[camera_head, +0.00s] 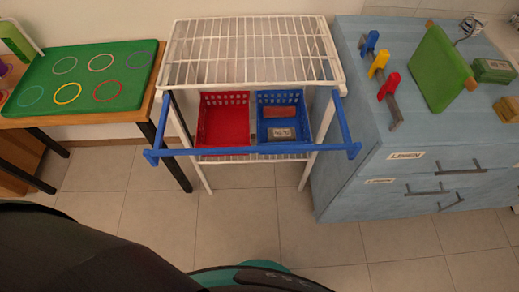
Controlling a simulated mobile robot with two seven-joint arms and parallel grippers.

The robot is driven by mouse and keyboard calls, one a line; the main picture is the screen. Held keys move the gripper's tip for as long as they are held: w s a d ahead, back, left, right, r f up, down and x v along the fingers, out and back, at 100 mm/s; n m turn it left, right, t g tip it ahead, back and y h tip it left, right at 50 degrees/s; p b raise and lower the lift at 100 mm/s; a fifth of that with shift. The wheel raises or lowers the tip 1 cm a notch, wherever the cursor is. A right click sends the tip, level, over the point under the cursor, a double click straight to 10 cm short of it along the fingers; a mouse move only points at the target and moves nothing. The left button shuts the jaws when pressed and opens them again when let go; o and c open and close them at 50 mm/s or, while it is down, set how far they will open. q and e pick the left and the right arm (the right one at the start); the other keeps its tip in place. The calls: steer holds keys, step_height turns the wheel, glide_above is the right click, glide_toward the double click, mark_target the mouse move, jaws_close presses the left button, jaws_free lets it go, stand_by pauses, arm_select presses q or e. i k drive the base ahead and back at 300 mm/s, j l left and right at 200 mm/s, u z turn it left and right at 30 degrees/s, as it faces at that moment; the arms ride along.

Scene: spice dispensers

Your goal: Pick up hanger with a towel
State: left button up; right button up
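A green, flat, slanted piece (436,68) with brown ends stands on the blue cabinet at the right. It may be the towel on its hanger, but I cannot tell for sure. No other hanger or towel shows. Neither of my grippers is in view.
A white wire rack (250,48) with a blue front rail (225,152) stands in the middle. It holds a red basket (223,122) and a blue basket (293,98). A wall hook rail with colored pegs (390,98) lies on the blue cabinet (350,160). The tiled floor (240,220) is clear.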

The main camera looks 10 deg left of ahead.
mark_target(440, 72)
steer(key=u, duration=0.2)
steer(key=l+u, duration=0.3)
steer(key=l, duration=0.3)
steer(key=l+u, duration=0.3)
steer(key=l, duration=0.35)
steer(key=k+l+u, duration=0.25)
steer(key=l, duration=0.35)
steer(key=i, duration=0.1)
